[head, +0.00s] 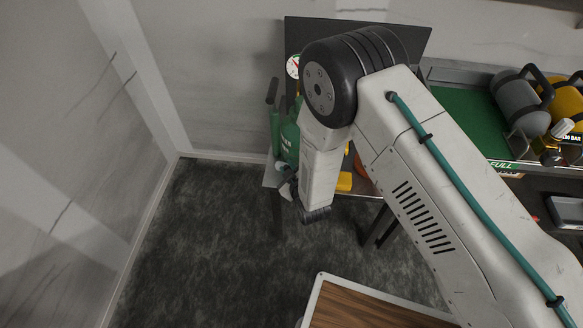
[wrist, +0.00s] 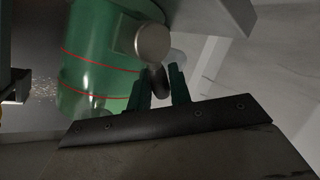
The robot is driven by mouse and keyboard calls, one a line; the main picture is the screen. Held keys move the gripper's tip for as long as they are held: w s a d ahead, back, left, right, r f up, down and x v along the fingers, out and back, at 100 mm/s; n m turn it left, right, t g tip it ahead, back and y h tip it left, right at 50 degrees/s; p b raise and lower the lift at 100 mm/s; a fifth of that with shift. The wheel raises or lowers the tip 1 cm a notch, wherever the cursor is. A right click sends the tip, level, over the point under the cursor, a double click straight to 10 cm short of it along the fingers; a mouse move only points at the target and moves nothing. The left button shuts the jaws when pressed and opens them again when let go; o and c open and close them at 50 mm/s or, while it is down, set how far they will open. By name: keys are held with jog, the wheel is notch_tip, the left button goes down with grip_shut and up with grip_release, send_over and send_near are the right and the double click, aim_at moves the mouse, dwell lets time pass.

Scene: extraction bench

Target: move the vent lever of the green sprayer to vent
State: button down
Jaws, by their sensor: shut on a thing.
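The green sprayer (head: 289,143) stands at the left end of the bench, partly behind my arm. Its green tank (wrist: 98,62) with red lines fills the left of the wrist view. A round grey knob (wrist: 153,42) shows in front of the tank. Just below the knob, a small dark lever-like piece (wrist: 159,82) sits between the two fingers of my gripper (wrist: 160,88). The gripper is shut on this piece, which looks like the vent lever. No vent marking is readable, so its setting cannot be told. In the head view, my arm hides much of the sprayer.
A dial gauge (head: 293,66) shows above the sprayer. A yellow item (head: 344,181) lies just right of my arm. Grey (head: 522,103) and yellow (head: 566,108) cylinders lie at the right beside a green surface marked FULL (head: 468,121). A wood-topped surface (head: 365,310) is at the front; dark floor lies clear at left.

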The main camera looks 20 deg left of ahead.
jog(key=shift+s+a+f+n+h, duration=0.1)
jog(key=shift+a+f+n+h, duration=0.2)
jog(key=shift+n+h, duration=0.35)
jog(key=shift+s+a+f+n+h, duration=0.1)
jog(key=shift+a+f+n+h, duration=0.1)
jog(key=shift+f+n+h, duration=0.3)
jog(key=shift+r, duration=0.1)
jog(key=c, duration=1.3)
grip_release()
jog(key=shift+c, duration=0.2)
jog(key=v, duration=0.7)
jog(key=shift+s+r, duration=0.25)
jog(key=shift+d, duration=0.1)
